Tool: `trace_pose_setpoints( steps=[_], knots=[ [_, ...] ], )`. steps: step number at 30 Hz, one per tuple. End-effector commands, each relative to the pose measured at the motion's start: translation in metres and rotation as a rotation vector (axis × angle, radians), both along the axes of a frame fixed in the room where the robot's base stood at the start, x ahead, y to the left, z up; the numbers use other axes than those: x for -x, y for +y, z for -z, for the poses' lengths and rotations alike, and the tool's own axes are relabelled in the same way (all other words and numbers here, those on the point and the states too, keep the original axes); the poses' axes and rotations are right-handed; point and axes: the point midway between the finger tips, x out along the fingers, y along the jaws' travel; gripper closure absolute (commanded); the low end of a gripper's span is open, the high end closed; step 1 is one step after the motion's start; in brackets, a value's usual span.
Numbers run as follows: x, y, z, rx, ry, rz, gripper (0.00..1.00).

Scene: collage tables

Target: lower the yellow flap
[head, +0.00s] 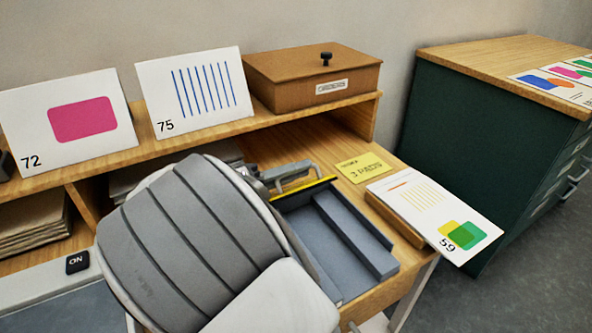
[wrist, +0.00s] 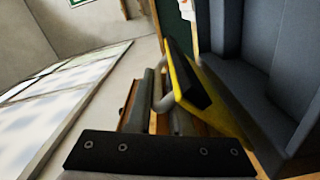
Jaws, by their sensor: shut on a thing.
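The yellow flap shows as a thin yellow edge (head: 305,188) at the back end of the grey tray (head: 345,238) in the head view. In the wrist view, the yellow flap (wrist: 190,85) is seen at a steep slant beside the grey tray wall, with a dark strip along it. A grey loop handle (wrist: 160,100) stands out from the flap. My gripper (head: 290,179) is shut on this handle. In the wrist view, my gripper's fingers (wrist: 160,108) lie on both sides of the handle. My arm hides the tray's left side in the head view.
A brown box (head: 312,75) and cards (head: 195,92) stand on the shelf behind. A green cabinet (head: 480,145) stands further right. Open floor shows at the lower right.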

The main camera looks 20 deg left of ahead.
Motion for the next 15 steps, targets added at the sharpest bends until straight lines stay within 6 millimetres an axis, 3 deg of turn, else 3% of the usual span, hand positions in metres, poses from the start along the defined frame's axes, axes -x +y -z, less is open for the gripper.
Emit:
trace_pose_setpoints(
  steps=[1,2,6,15],
  knots=[
    [0.0005,-0.0012,-0.0055,0.000,-0.007,0.006,1.00],
    [0.0004,-0.0012,-0.0055,0.000,-0.007,0.006,0.79],
    [0.0005,-0.0011,-0.0046,0.001,-0.006,0.006,0.58],
    [0.0029,0.0017,-0.0022,0.002,-0.002,0.003,0.58]
  ],
)
